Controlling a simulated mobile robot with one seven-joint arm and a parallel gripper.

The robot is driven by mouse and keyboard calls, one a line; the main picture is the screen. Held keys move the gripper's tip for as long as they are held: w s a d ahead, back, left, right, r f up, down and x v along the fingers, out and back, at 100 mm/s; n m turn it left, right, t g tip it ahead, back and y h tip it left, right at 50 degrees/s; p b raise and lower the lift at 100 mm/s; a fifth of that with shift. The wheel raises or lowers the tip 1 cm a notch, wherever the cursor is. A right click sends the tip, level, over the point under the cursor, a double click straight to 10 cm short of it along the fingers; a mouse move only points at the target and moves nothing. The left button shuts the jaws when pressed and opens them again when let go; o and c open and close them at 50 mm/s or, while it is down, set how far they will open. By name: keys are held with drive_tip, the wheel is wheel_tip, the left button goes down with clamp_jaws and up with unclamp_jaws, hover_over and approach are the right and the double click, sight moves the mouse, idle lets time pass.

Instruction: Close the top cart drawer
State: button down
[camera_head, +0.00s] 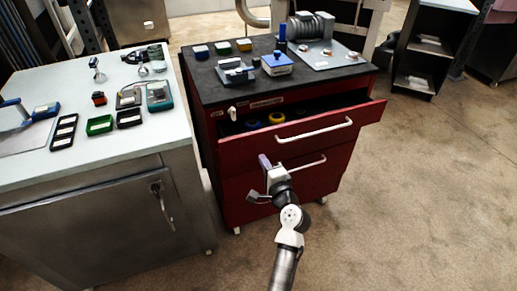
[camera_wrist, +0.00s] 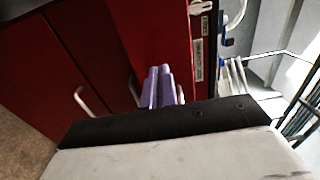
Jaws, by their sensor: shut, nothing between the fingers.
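The red cart (camera_head: 225,190) stands in the middle of the head view with its top drawer (camera_head: 352,123) pulled out. The drawer's pale bar handle (camera_head: 314,131) is on its front, and blue and yellow items show inside. My gripper (camera_head: 265,161) is in front of the cart, low at the left part of the drawer front; its purple fingers are together and empty. In the wrist view the shut fingers (camera_wrist: 158,88) point at the red fronts, and a handle end shows just beside them. Whether they touch the front I cannot tell.
A lower drawer handle (camera_head: 307,165) sits below. The cart's black top (camera_head: 215,82) holds several small boxes and a machine. A workbench (camera_head: 90,170) with instruments stands close at the left. The floor (camera_head: 430,200) to the right is clear.

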sight(255, 146)
drive_tip(key=shift+p+x, duration=0.6)
drive_tip(key=shift+x, duration=1.85)
drive_tip(key=x, duration=0.8)
drive_tip(key=shift+f+b, duration=0.1)
drive_tip(key=shift+b, duration=0.2)
drive_tip(key=shift+w+a, duration=0.1)
drive_tip(key=shift+w, duration=0.15)
drive_tip(key=shift+r, duration=0.4)
drive_tip(key=shift+r, duration=0.1)
drive_tip(key=shift+s, duration=0.1)
